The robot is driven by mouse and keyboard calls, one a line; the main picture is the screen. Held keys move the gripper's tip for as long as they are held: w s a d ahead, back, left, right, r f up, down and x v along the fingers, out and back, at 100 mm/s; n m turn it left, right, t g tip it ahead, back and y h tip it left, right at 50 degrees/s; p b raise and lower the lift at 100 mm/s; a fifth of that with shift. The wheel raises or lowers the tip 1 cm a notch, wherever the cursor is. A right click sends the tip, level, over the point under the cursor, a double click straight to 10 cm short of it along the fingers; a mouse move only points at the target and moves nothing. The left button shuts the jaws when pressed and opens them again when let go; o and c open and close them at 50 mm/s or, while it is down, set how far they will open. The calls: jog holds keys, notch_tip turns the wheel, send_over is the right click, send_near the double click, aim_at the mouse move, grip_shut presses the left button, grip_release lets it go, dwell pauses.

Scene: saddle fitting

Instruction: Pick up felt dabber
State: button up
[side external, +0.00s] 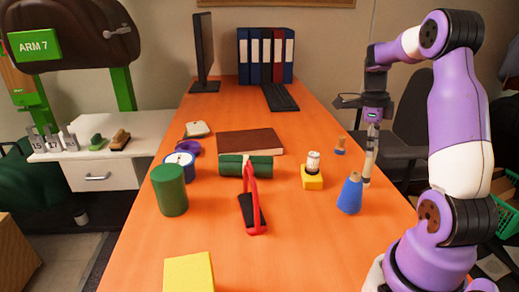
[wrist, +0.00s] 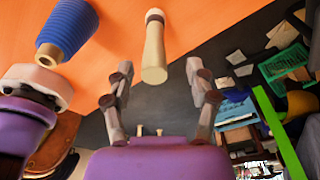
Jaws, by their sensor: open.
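The felt dabber (wrist: 154,50) shows in the wrist view as a slim cream handle with a brown band and a pale tip at its far end. It appears to stand upright on the orange table, its thick handle end towards me. In the side external view the dabber (side external: 369,167) is a thin pale upright shape near the table's right edge. My gripper (wrist: 160,67) is open and empty. Its two grey fingers lie either side of the handle's near end, apart from it. In the side view my gripper (side external: 372,125) points down above the dabber, its fingers too small to separate.
A blue cone (side external: 350,194) stands close beside the dabber, and also shows in the wrist view (wrist: 66,28). A small tan-and-blue piece (side external: 340,146) is behind.

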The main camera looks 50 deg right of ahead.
aim_at(369, 177)
jog(key=f, duration=0.6)
jog(key=shift+s+a, duration=0.25)
jog(key=shift+s, duration=0.15)
grip_shut()
